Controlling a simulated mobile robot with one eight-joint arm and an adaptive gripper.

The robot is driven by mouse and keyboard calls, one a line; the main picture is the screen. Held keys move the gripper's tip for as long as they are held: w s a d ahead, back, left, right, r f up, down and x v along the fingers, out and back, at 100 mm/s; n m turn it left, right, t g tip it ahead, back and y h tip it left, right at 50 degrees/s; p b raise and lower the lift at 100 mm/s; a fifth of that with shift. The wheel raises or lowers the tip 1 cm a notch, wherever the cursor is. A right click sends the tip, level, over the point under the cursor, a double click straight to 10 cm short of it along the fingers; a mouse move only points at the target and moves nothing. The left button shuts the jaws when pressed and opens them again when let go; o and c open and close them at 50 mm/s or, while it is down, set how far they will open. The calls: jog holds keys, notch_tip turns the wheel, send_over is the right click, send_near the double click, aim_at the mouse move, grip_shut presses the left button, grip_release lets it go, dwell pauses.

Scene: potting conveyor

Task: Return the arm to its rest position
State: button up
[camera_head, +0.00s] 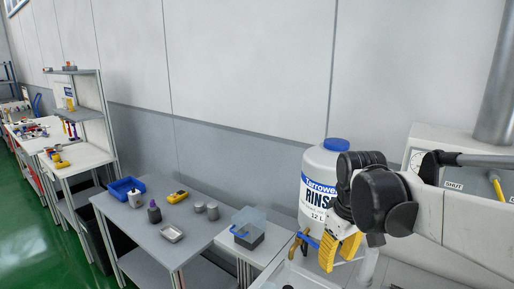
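My arm reaches in from the right, with dark rounded joints in front of a white jug. My gripper (339,257) hangs below these joints, with two yellow ribbed fingers pointing down. The fingers are close together in this view, and I cannot tell how far apart they are. I see no object between them. Whether the gripper touches anything is not clear.
A clear lidded box (248,233) stands left of the jug. White equipment (432,143) with a gauge is at right. Green floor (45,262) is open at far left.

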jog(key=s+f+m+t+b, duration=0.4)
jog(key=s+f, duration=0.4)
jog(key=s, duration=0.5)
jog(key=shift+d+m+t+b, duration=0.2)
jog(key=shift+m+t+b, duration=0.25)
jog(key=shift+b, duration=0.6)
jog(key=shift+o, duration=0.7)
jog(key=shift+s+f+m+t, duration=0.25)
jog(key=shift+s+f+m, duration=0.1)
jog(key=shift+s+f, duration=0.1)
jog(key=shift+w, duration=0.1)
